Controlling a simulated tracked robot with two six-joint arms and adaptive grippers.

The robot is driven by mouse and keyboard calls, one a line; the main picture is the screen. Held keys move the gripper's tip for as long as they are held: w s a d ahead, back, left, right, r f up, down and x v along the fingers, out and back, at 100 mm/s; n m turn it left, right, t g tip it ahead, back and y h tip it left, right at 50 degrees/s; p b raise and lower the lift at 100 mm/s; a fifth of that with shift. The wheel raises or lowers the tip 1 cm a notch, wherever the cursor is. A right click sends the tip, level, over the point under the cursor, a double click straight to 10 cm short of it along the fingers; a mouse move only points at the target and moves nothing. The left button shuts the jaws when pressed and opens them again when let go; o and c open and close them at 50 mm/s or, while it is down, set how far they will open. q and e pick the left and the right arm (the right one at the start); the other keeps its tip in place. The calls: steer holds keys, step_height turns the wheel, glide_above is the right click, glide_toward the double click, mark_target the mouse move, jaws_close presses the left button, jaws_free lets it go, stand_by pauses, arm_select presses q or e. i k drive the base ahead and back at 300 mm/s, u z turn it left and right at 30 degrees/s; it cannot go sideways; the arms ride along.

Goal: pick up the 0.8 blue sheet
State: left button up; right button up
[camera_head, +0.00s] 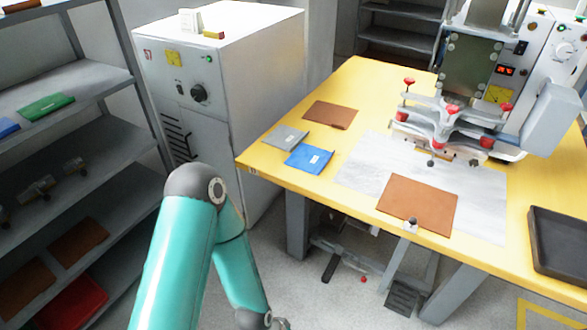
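A blue sheet (308,160) with a small white label lies flat on the yellow table (262,160), near its left front edge. The label is too small to read. A grey sheet (284,138) with a label lies beside it, up and to the left. Another blue item (8,127) shows at the left edge of the picture on a shelf. My teal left arm rises at the lower middle and bends down again, left of and apart from the table. Its gripper is out of sight below the picture. My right gripper does not show.
A dark tray (562,243) is at right. A grey cabinet (222,85) stands left of the table, beside shelves (80,90).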

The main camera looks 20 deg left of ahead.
mark_target(310, 159)
steer(key=u, duration=0.45)
steer(key=k, duration=1.05)
steer(key=u, duration=0.95)
steer(key=i, duration=1)
steer(key=u, duration=0.35)
steer(key=i, duration=1.1)
steer(key=z, duration=0.85)
steer(key=i, duration=0.7)
steer(key=z, duration=0.5)
steer(key=k, duration=0.85)
steer(key=z, duration=0.2)
steer(key=i, duration=0.75)
